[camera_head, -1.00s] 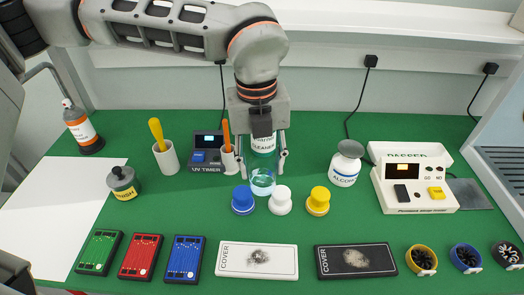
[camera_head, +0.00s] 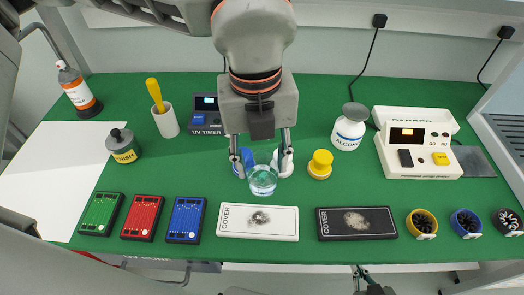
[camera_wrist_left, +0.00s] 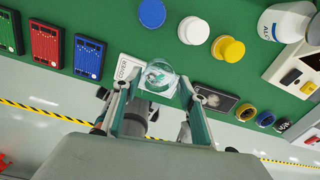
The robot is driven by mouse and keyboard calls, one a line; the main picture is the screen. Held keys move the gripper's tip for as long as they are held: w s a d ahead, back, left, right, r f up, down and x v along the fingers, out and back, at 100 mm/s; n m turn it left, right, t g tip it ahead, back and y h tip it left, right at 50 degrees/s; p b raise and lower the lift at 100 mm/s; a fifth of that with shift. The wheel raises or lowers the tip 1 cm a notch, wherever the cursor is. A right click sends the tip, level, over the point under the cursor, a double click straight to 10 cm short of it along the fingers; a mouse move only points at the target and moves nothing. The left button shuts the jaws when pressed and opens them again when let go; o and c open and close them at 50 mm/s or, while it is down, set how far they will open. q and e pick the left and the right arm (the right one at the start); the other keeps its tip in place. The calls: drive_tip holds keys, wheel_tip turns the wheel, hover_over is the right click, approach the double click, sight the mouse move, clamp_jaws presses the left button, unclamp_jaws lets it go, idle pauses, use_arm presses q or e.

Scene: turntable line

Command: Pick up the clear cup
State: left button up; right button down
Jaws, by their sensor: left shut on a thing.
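The clear cup (camera_head: 263,182) has a pale bluish tint and sits between the fingertips of my left gripper (camera_head: 262,168) in the head view. The gripper is shut on it from both sides, pointing down. In the left wrist view the cup (camera_wrist_left: 159,77) shows at the fingertips, with the white cover behind it. In the head view the cup overlaps the blue cap (camera_head: 241,167) and white cap (camera_head: 284,163). A small dark and teal tip (camera_head: 366,281), perhaps my right gripper, shows at the bottom edge; its jaws cannot be made out.
A yellow cap (camera_head: 320,164) and the alcohol bottle (camera_head: 348,129) stand to the right. The white cover (camera_head: 258,236) and black cover (camera_head: 356,223) lie in front. Red (camera_head: 142,216) and blue (camera_head: 186,219) boards lie at left. My arm hides things behind it.

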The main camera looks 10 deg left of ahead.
use_arm(q)
drive_tip(key=shift+s, duration=0.3)
use_arm(e)
drive_tip(key=shift+w, duration=0.1)
idle(0.3)
